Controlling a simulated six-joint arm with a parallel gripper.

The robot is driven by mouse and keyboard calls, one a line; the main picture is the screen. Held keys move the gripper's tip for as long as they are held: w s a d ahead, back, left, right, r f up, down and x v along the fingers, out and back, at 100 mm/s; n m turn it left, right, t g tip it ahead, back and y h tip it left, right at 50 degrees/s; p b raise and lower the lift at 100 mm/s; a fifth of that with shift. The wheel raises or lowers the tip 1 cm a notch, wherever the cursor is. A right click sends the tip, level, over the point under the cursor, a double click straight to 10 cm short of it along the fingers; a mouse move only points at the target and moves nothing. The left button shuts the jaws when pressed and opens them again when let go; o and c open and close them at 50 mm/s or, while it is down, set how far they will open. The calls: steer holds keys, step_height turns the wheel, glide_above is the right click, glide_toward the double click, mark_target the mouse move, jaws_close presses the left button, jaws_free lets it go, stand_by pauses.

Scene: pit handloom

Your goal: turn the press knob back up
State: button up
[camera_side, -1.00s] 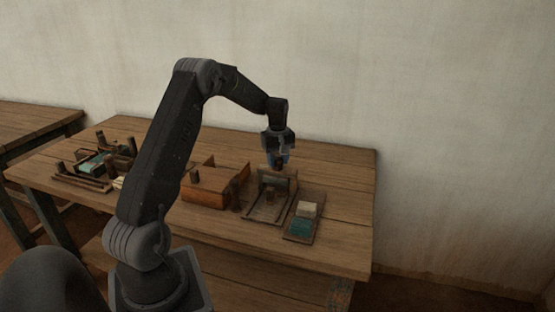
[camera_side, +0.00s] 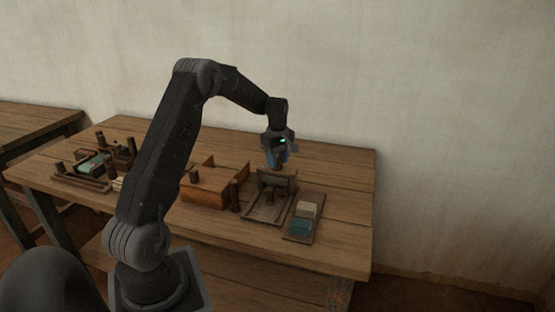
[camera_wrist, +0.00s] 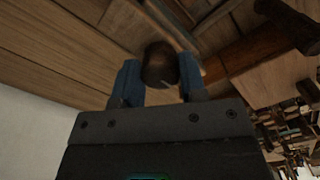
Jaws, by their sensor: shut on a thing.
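The press (camera_side: 265,209) is a small wooden frame with a flat base and a crossbar, standing near the right end of the bench. In the side view my gripper (camera_side: 278,164) points down over the top of the press. In the wrist view my gripper (camera_wrist: 158,75) has its two blue fingers on either side of a dark round wooden knob (camera_wrist: 160,64). The fingers are shut on the knob. The press below the knob is mostly hidden in the wrist view.
A tray (camera_side: 296,237) with a pale block and a teal block lies right of the press. An orange-brown wooden box (camera_side: 207,191) and a dark upright post (camera_side: 235,196) stand to the left. A small loom-like frame (camera_side: 84,182) is at the far left. The bench's right end is clear.

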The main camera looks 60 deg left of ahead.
mark_target(278, 159)
steer(key=o, duration=0.9)
steer(key=shift+r, duration=0.1)
step_height(278, 159, up, 14)
steer(key=shift+f, duration=0.1)
